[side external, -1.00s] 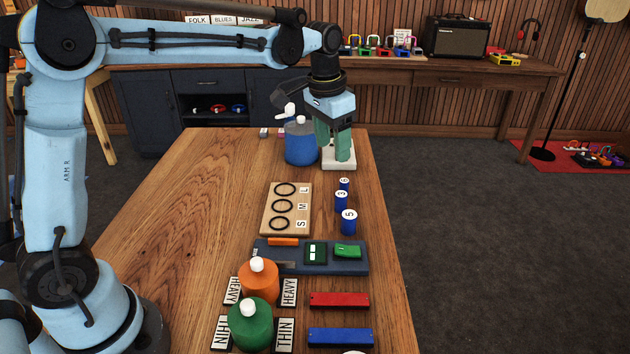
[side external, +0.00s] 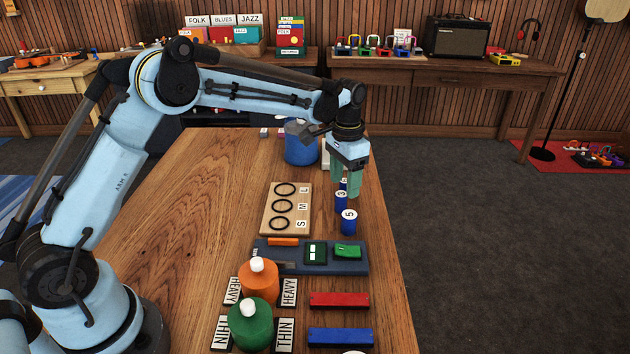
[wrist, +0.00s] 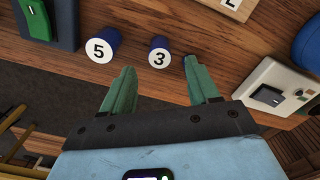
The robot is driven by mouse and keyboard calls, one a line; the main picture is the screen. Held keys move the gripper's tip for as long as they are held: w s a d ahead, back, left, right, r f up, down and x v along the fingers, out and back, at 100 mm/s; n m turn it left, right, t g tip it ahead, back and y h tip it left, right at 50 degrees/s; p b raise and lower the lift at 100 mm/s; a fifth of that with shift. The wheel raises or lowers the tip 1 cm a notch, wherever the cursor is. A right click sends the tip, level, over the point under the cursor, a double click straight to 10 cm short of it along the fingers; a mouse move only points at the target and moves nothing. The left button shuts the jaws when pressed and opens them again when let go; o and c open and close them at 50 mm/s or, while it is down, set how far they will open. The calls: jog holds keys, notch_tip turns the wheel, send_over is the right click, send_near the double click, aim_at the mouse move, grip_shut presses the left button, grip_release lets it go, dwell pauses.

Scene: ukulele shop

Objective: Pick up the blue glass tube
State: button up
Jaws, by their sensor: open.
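Three short blue cylinders with white numbered tops stand in a row near the table's right edge. The frames do not show which is the blue glass tube. The nearest, marked 5 (side external: 349,222), also shows in the wrist view (wrist: 104,44). The middle one, marked 3 (side external: 341,202), also shows in the wrist view (wrist: 160,50). The smallest (side external: 343,184) is mostly hidden by my fingers. My gripper (side external: 346,192) is open and empty, with green fingers pointing down around the far end of the row. In the wrist view, cylinder 3 appears beyond the gap between the fingertips (wrist: 161,68).
A wooden board with black rings (side external: 270,222) lies left of the cylinders. A dark blue tray (side external: 262,258) is nearer. A large blue jar (side external: 300,150) and a white block with a grey button (wrist: 290,82) are behind. The table's left side is clear.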

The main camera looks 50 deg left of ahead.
aim_at(341, 194)
jog(key=shift+s+a+f, duration=0.1)
jog(key=shift+s+f, duration=0.05)
jog(key=shift+f, duration=1.2)
jog(key=shift+s+f, duration=0.15)
jog(key=shift+f, duration=1.2)
jog(key=c, duration=1.1)
jog(key=shift+r, duration=0.1)
